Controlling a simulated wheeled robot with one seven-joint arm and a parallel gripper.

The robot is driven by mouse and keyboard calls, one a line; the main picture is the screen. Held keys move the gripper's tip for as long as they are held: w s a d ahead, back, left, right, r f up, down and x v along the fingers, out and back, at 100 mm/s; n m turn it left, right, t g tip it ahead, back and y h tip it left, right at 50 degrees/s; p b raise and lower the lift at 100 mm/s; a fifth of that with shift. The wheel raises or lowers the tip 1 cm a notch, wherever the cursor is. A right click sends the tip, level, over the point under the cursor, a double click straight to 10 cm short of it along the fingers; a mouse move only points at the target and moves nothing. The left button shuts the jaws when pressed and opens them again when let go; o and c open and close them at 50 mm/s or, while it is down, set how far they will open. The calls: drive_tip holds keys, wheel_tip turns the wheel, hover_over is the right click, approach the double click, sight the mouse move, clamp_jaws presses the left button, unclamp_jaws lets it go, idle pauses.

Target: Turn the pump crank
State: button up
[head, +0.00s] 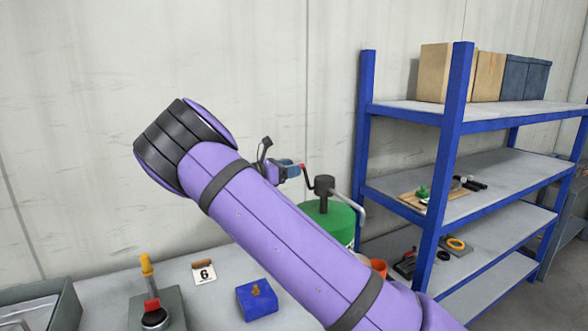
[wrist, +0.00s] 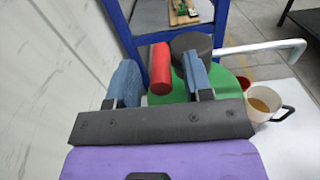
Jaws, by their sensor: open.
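The hand pump (head: 324,190) has a dark cylindrical head on a green drum (head: 335,219). Its crank has a red handle, seen in the head view (head: 303,168) and in the wrist view (wrist: 160,68). My gripper (head: 290,169) is open beside the handle. Contact cannot be told. The dark pump head (wrist: 190,45) is just beyond the right finger. My arm hides part of the drum in the head view.
A pale spout (wrist: 262,47) reaches right from the pump. A white mug (wrist: 268,103) and a red cup (wrist: 243,84) stand by the drum. A blue shelf (head: 449,120) is to the right. A blue box (head: 256,300) and a "6" card (head: 204,272) are on the table.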

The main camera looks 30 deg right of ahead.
drive_tip(key=shift+d, duration=0.7)
clamp_jaws()
